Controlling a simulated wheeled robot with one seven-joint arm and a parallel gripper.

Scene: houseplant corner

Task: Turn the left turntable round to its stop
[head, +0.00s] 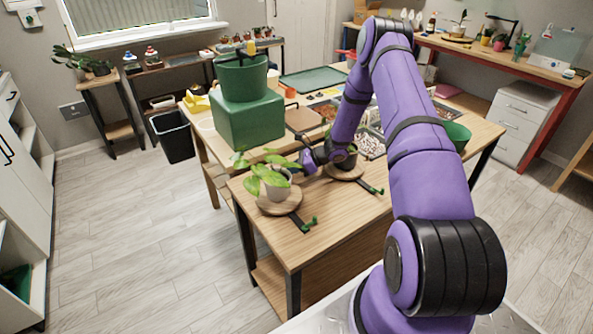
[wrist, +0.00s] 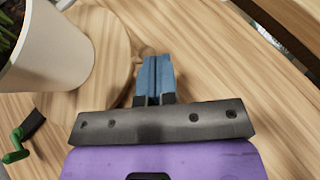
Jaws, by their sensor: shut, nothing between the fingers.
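The left turntable (head: 268,208) is a round wooden disc near the table's front left corner. A white pot (head: 276,191) with a leafy green plant (head: 265,174) stands on it. A black bar with a green end piece (head: 307,226) sticks out at its front right. In the wrist view the white pot (wrist: 50,50) fills the upper left, beside the disc's edge (wrist: 115,55), with a green piece (wrist: 15,147) at lower left. My gripper (head: 306,160) is shut and empty, just behind the pot. Its blue fingertips (wrist: 155,62) are by the disc's edge; contact cannot be told.
A green block (head: 235,122) carrying a green pot (head: 242,77) stands behind. Trays fill the table's back; its front (head: 330,212) is mostly clear.

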